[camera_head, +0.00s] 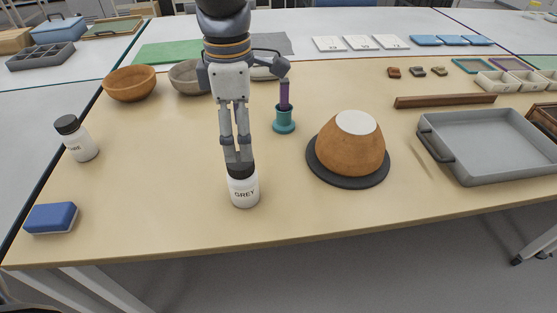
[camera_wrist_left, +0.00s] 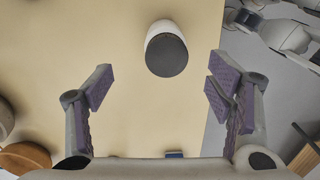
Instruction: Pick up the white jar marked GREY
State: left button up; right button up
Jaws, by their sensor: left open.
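The white jar marked GREY (camera_head: 244,193) stands upright near the front edge of the table, with a black lid. In the left wrist view the jar (camera_wrist_left: 161,31) shows lid-on, ahead of the gap between the open fingers and not touching either. My left gripper (camera_head: 238,157) points down at the jar in the head view, its fingertips overlapping the lid. It is open and empty. How far the fingertips are from the lid is hard to tell. My right gripper does not show.
Another white jar (camera_head: 82,145) with a black lid and a blue block (camera_head: 51,217) are at the left. A teal stand (camera_head: 284,124) and a brown bowl (camera_head: 340,153) upside down on a dark disc (camera_head: 378,176) are to the right. A grey tray (camera_head: 500,170) lies further right.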

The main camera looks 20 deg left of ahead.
aim_at(236, 165)
pick_arm(q)
jog(key=s+f, duration=0.2)
jog(key=f, duration=0.1)
jog(key=shift+s+f, duration=0.15)
jog(key=shift+f, duration=0.15)
jog(key=f, duration=0.4)
jog(key=w+f+b, duration=0.1)
jog(key=f, duration=0.2)
jog(key=shift+w+f, duration=0.15)
jog(key=shift+f, duration=0.25)
jog(key=c, duration=1.6)
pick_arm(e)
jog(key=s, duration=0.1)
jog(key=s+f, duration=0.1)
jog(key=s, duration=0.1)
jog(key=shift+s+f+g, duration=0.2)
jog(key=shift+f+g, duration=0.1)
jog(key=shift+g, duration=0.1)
pick_arm(q)
jog(key=shift+o, duration=0.2)
jog(key=shift+r, duration=0.1)
